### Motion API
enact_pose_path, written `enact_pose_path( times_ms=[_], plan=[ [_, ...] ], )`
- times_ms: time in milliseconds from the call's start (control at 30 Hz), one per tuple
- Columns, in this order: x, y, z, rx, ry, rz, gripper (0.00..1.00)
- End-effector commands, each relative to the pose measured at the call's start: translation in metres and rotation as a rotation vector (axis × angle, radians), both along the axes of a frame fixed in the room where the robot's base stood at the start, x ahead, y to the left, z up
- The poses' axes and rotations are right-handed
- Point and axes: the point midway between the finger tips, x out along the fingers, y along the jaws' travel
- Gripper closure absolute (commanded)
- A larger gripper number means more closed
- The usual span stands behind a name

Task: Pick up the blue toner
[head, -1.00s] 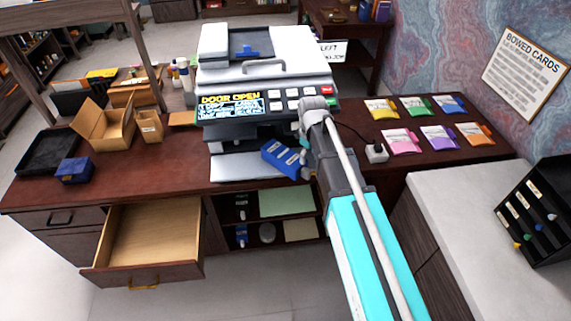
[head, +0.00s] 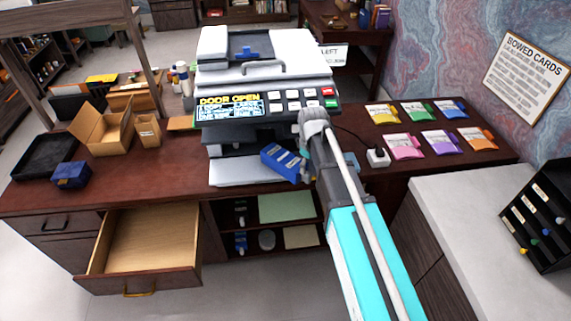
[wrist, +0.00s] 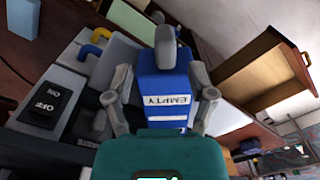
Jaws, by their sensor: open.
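A blue toner (head: 283,161) with pale label strips is in front of the printer's (head: 232,172) open front. It tilts down to the right beside the end of my arm. In the wrist view the toner (wrist: 165,84) carries a white label reading EMPTY and lies between the two fingers of my gripper (wrist: 160,97). The fingers are open on either side of it. I cannot tell whether either finger touches it. In the head view my own arm hides most of the gripper. Another small blue item (head: 241,240) stands on the shelf under the desk.
The printer display reads DOOR OPEN. An open, empty drawer (head: 145,240) juts out at the lower left. A blue box (head: 71,175), a black tray (head: 44,158) and cardboard boxes (head: 100,130) are on the left of the desk. Colored packets (head: 404,146) and a white plug block (head: 378,157) are at right.

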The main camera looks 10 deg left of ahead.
Motion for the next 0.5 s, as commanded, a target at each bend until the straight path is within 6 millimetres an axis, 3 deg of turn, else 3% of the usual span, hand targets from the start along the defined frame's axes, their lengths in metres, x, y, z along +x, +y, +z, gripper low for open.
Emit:
enact_pose_path(
  times_ms=[500],
  plan=[
    [-0.003,0.005,-0.035,0.000,0.000,0.000,0.29]
  ],
)
